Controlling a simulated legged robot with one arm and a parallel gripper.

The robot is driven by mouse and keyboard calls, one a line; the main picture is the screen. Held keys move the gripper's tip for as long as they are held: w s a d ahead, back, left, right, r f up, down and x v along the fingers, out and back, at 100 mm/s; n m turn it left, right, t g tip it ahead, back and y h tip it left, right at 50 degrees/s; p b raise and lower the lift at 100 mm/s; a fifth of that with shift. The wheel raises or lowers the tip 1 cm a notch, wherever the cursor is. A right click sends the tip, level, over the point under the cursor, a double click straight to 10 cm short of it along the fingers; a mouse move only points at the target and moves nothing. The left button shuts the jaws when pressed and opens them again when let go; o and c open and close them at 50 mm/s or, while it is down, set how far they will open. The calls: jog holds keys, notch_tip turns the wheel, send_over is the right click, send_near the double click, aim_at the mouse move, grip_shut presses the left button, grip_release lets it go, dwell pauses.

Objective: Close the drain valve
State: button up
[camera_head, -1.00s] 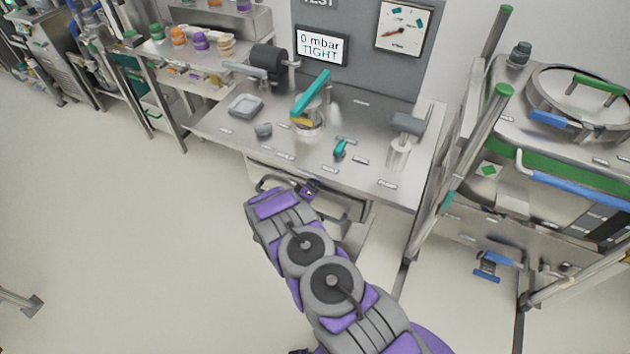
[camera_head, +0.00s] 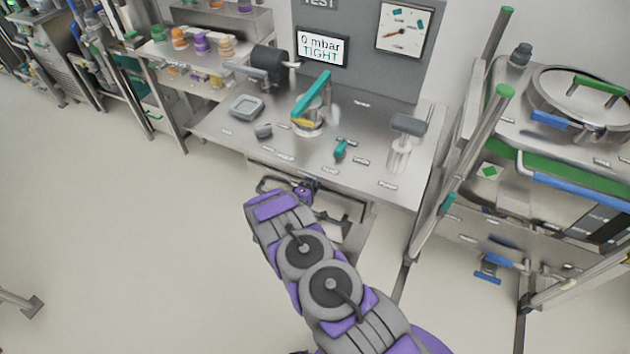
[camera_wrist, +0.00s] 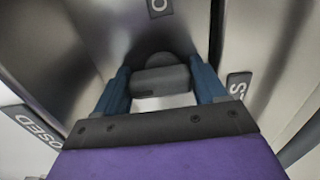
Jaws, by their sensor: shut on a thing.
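In the wrist view, a dark grey valve handle (camera_wrist: 160,80) with a rounded hub behind it sits between the two blue fingers of my gripper (camera_wrist: 161,88). The fingers are shut on its two ends. A "CLOSED" label (camera_wrist: 34,124) lies at the lower left. In the head view, my gripper (camera_head: 304,191) is by the bench's front edge, low down; the valve handle cannot be made out there.
The steel bench (camera_head: 230,150) above carries a teal lever (camera_head: 311,93), a small teal valve (camera_head: 341,150) and a grey tray (camera_head: 246,107). A display (camera_head: 321,46) reads "0 mbar TIGHT". A railed cart (camera_head: 570,150) stands at right.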

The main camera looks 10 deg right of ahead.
jog(key=shift+a, duration=0.25)
jog(key=o, duration=1)
jog(key=shift+w+f, duration=0.1)
jog(key=shift+c, duration=0.2)
jog(key=shift+s+a, duration=0.1)
jog(key=shift+s, duration=0.2)
jog(key=p+v, duration=0.2)
jog(key=v, duration=1.5)
jog(key=shift+p, duration=0.4)
jog(key=shift+w, duration=0.15)
jog(key=shift+a, duration=0.1)
